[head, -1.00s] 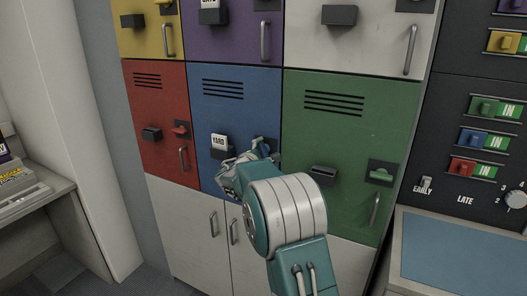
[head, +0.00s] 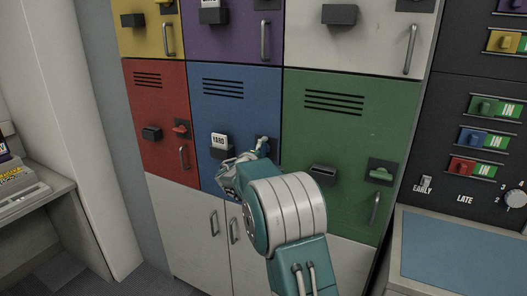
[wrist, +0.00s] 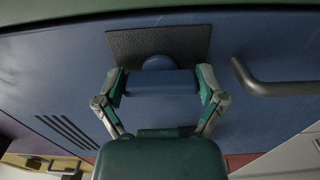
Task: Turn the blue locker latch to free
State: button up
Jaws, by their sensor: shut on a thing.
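The blue locker door (head: 226,112) is in the middle row. In the wrist view, its blue latch (wrist: 160,83) has a bar and round hub on a dark plate (wrist: 185,42). My gripper (wrist: 161,86) is shut on the bar, one finger at each end. The bar runs roughly along the line of the blue door's handle (wrist: 275,88), so it stands about upright on the door. In the head view, my gripper (head: 262,150) covers much of the latch.
A dark holder with a white YARD card (head: 219,141) sits left of the latch. The red locker (head: 157,108) and green locker (head: 350,130) flank the blue one, with level latches. White cupboards (head: 190,225) are below. A console with a blue top (head: 465,250) stands right.

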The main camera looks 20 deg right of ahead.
jog(key=shift+f, duration=0.3)
jog(key=o, duration=0.8)
jog(key=v, duration=1.2)
